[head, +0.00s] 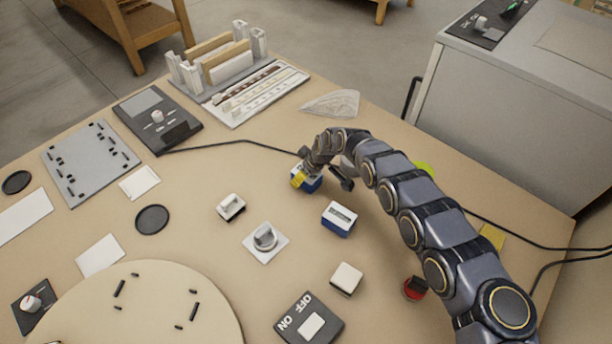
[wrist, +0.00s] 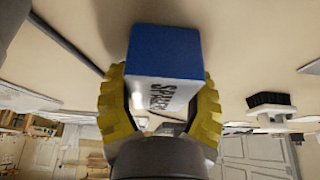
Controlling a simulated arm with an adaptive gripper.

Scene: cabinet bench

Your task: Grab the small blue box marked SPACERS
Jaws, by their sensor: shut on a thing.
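The small blue box (wrist: 165,52) has a white face with dark lettering that reads SPACERS, partly cut off, in the wrist view. My gripper (wrist: 158,92) has yellow ridged fingers, one on each side of the box, and is shut on it. In the head view the blue box (head: 313,185) shows beside the yellow fingertip of my gripper (head: 301,179), near the middle of the bench. The arm and fingers hide part of the box there. I cannot tell whether it touches the bench top.
A similar white-topped blue box (head: 339,217) stands just in front. A grey knob plate (head: 265,241), a white-topped block (head: 231,206) and a pale block (head: 346,278) stand nearby. A black cable (head: 235,142) runs behind. A red button (head: 413,289) sits beside my arm.

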